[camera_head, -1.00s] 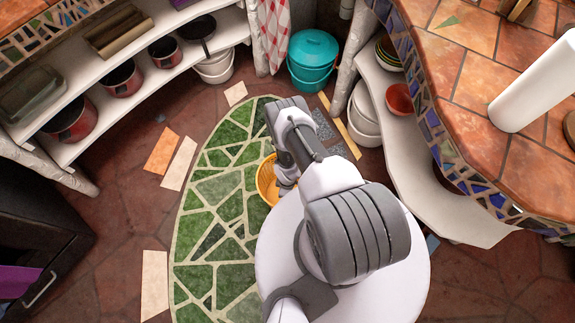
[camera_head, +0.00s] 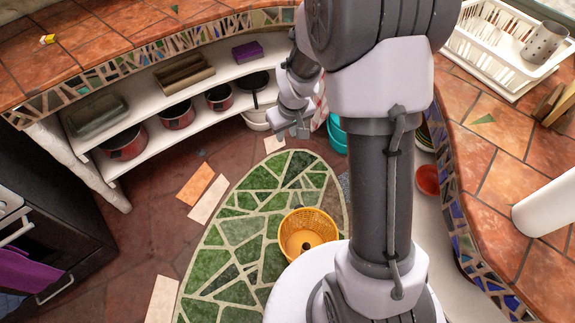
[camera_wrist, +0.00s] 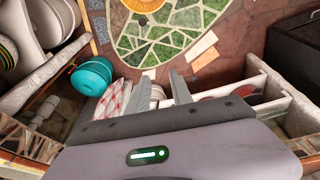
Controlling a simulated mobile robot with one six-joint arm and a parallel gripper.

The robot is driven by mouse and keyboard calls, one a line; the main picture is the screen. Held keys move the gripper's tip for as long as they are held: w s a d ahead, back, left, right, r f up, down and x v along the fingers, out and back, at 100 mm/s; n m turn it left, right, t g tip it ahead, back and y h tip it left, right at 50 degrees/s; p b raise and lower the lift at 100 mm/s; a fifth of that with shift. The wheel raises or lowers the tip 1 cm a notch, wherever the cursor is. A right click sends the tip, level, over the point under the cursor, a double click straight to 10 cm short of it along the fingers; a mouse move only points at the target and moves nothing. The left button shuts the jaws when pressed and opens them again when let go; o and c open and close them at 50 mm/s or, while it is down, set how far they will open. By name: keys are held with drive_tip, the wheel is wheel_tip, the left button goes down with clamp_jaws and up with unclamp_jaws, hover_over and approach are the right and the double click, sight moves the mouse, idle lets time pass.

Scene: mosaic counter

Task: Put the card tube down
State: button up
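My gripper (camera_head: 292,132) is raised in front of the curved shelves in the head view, pointing down. In the wrist view its two fingers (camera_wrist: 160,82) stand apart, with no object seen held between them; a white bucket shows behind. I cannot pick out a card tube for certain in either view. A yellow basket (camera_head: 309,228) stands on the green mosaic floor, well away from my gripper; a small dark spot shows at its bottom.
The left tiled counter (camera_head: 100,45) is mostly bare, with a small yellow and red item (camera_head: 47,39). Shelves below hold several pots and a purple item (camera_head: 247,51). A white dish rack (camera_head: 490,50) stands on the right counter. A teal bucket (camera_wrist: 92,76) is on the floor.

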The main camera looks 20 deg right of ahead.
drive_tip(key=s+a+r+m, duration=0.1)
drive_tip(key=s+r, duration=0.1)
drive_tip(key=r, duration=0.3)
drive_tip(key=s+a+r+m, duration=0.1)
drive_tip(key=s+a+r, duration=0.1)
drive_tip(key=r, duration=0.3)
drive_tip(key=s+a+r+m+t+y, duration=0.1)
drive_tip(key=s+a+r+m, duration=0.1)
drive_tip(key=s+r, duration=0.4)
drive_tip(key=s+a+r+m+t+y, duration=0.1)
drive_tip(key=s+a+r, duration=0.3)
drive_tip(key=s, duration=0.9)
wheel_tip(320, 180, up, 2)
drive_tip(key=shift+s+r+m+t, duration=0.1)
drive_tip(key=shift+s+m+t, duration=0.15)
drive_tip(key=shift+m+t, duration=0.2)
